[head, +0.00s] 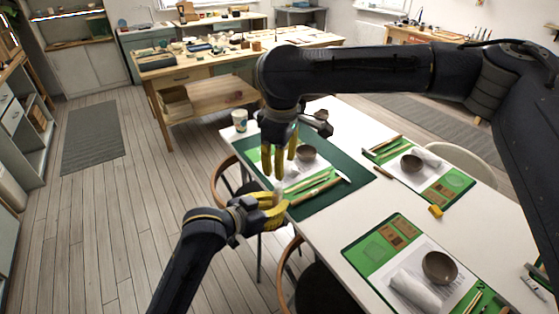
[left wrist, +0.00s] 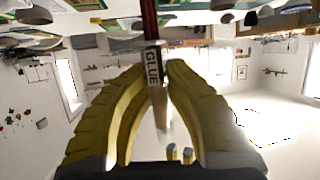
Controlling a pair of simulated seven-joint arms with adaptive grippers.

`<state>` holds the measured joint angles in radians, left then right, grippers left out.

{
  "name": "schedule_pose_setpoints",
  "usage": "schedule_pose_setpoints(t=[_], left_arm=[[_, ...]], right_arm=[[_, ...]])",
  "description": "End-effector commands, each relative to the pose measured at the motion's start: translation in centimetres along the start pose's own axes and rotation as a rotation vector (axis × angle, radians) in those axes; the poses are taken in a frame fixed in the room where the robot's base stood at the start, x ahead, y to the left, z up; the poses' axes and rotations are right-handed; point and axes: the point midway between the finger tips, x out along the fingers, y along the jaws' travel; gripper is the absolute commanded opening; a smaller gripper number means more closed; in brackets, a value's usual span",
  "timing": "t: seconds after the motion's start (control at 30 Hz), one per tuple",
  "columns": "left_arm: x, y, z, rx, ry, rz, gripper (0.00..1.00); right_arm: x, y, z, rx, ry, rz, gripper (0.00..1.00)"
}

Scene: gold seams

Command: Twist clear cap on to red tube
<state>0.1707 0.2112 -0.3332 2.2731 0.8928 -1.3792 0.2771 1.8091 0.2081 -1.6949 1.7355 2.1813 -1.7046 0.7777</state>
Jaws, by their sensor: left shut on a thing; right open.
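A slim tube (left wrist: 153,68) with a white label reading GLUE stands between the yellow fingers of my left gripper (left wrist: 155,72) in the left wrist view. Its upper stretch in that view is dark red; below the label it looks tan. In the head view my left gripper (head: 274,208) is shut on the tube, whose pale part (head: 278,190) rises above the fingers. My right gripper (head: 279,160) is open just above it, yellow fingers pointing down. I cannot make out the clear cap for certain.
Both grippers are over the near left edge of the white table (head: 310,217). On the dark green mat (head: 330,201) are a bowl (head: 306,153) and tools. A paper cup (head: 239,120) stands at the corner. Chairs stand below the edge.

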Motion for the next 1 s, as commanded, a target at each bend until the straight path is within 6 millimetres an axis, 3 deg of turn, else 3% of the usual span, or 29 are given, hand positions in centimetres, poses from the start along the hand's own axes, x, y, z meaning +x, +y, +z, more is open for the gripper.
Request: schedule_pose_setpoints(t=[1.0], left_arm=[[0.00,0.00,-0.02,0.000,0.000,0.000,0.00]], right_arm=[[-0.79,-0.32,0.06,-1.398,0.079,-0.187,0.39]])
